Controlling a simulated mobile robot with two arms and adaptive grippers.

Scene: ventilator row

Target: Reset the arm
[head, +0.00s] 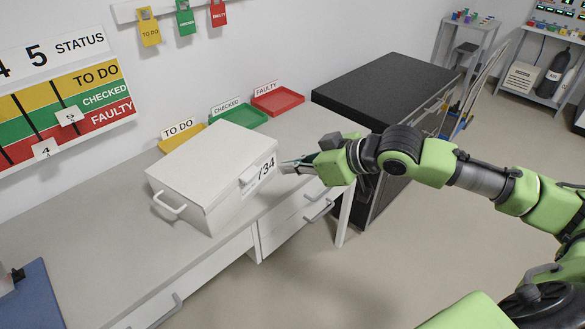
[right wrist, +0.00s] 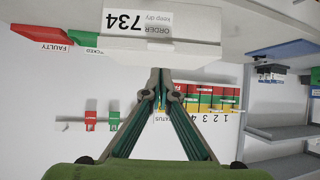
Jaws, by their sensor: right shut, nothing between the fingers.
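My right arm comes in from the right in the head view. Its right gripper (head: 287,167) is shut and empty, with its tips close to the labelled face of a white box (head: 205,160) marked 734. I cannot tell whether the tips touch the box. In the right wrist view the two fingers (right wrist: 160,78) meet just below the box (right wrist: 160,25), which appears upside down. The box is closed, has handles and stands on the counter. My left gripper is not in view.
The counter (head: 90,235) has drawers. Yellow (head: 168,145), green (head: 245,117) and red (head: 278,101) trays lie behind the box. A status board (head: 70,95) and coloured tags (head: 185,20) hang on the wall. A black-topped cabinet (head: 380,85) stands beyond; open floor lies right.

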